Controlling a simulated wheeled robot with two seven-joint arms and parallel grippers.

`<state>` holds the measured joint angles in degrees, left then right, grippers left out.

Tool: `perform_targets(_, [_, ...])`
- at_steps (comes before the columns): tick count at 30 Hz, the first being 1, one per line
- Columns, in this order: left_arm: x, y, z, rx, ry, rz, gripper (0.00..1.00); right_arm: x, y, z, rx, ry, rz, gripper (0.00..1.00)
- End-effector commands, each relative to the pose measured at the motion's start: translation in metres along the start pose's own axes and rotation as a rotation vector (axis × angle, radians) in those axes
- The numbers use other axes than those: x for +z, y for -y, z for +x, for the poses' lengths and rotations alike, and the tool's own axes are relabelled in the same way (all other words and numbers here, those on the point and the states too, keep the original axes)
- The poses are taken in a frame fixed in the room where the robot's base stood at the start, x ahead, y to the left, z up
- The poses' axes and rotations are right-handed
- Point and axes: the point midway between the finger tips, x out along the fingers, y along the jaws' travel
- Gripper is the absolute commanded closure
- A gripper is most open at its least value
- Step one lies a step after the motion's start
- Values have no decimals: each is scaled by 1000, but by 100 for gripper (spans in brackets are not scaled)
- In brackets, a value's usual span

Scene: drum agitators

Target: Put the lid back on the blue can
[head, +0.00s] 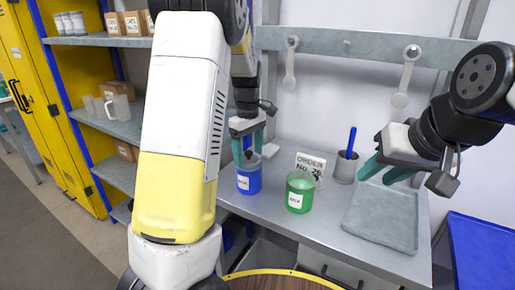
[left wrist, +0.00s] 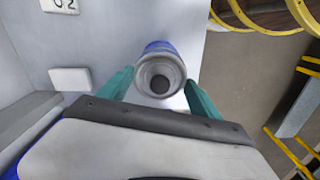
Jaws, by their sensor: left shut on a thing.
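The blue can (head: 249,180) stands upright on the bench, with a white label on its front. My left gripper (head: 249,150) is directly above it, pointing down. In the left wrist view, its teal fingers flank a round grey lid (left wrist: 157,70) with a dark centre, and the gripper is shut on it. A strip of the blue can (left wrist: 158,46) shows behind the lid; whether the lid touches the rim is hidden. My right gripper (head: 381,174) is open and empty above the grey tray, well to the right.
A green can (head: 299,193) stands just right of the blue can. Behind it are an order card (head: 310,167) and a grey cup (head: 344,168) holding a blue stick. A grey tray (head: 382,226) lies at the right. A small white block (left wrist: 70,78) lies near the left gripper.

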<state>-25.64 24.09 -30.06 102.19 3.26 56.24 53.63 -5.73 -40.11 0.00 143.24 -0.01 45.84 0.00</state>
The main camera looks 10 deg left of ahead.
Motion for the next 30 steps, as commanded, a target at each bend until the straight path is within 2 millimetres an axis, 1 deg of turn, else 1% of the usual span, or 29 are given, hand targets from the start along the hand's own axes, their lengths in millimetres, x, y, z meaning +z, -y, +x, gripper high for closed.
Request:
perform_targets(27, [0, 0, 3, 0, 0, 0, 65, 0, 0, 0, 0, 0, 0, 64])
perform_targets(28, [0, 0, 3, 0, 0, 0, 21, 0, 0, 0, 0, 0, 0, 64])
perform_targets(30, [0, 0, 3, 0, 0, 0, 7, 0, 0, 0, 0, 0, 0, 64])
